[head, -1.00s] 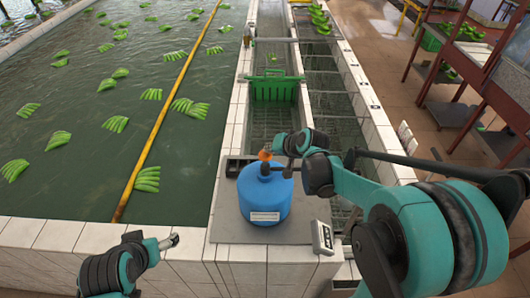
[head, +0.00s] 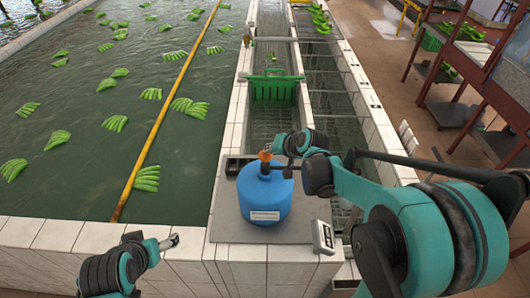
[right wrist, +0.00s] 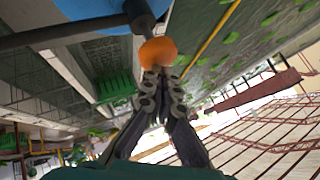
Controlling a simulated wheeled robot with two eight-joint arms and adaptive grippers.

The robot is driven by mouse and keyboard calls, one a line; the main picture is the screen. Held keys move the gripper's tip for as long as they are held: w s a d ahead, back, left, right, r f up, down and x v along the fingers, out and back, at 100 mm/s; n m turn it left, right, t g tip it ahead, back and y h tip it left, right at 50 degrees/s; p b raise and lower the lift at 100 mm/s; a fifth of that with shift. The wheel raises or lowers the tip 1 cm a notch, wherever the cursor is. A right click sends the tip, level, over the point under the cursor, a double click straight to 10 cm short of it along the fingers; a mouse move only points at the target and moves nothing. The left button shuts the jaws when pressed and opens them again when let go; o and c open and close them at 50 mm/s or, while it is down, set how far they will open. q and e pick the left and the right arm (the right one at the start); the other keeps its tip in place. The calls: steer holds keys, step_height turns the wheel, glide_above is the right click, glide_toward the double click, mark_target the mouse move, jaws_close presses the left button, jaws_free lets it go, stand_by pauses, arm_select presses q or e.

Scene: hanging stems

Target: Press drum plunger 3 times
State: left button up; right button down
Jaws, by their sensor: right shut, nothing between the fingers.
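The blue drum (head: 265,196) stands upright on a grey plate at the near end of the channel, with a white label on its front. Its orange plunger knob (head: 265,155) sits on top and also shows in the right wrist view (right wrist: 158,50), on a dark stem. My right gripper (head: 268,148) is shut and empty, its fingertips at the knob; in the right wrist view the closed tips (right wrist: 161,74) overlap the knob's edge. I cannot tell whether they touch. My left gripper (head: 170,242) is low at left, away from the drum; its jaw state is unclear.
A small grey display box (head: 323,237) stands right of the drum. A green crate (head: 273,86) sits in the channel behind. A water tank (head: 100,120) with floating banana bunches lies left, divided by a yellow pole (head: 165,115).

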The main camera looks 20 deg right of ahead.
mark_target(270, 155)
steer(key=shift+f+b, duration=0.7)
steer(key=shift+f, duration=0.2)
stand_by(0.8)
steer(key=shift+r, duration=0.2)
steer(key=shift+r+p, duration=0.95)
steer(key=shift+r, duration=0.25)
step_height(270, 155, up, 6)
steer(key=p, duration=0.4)
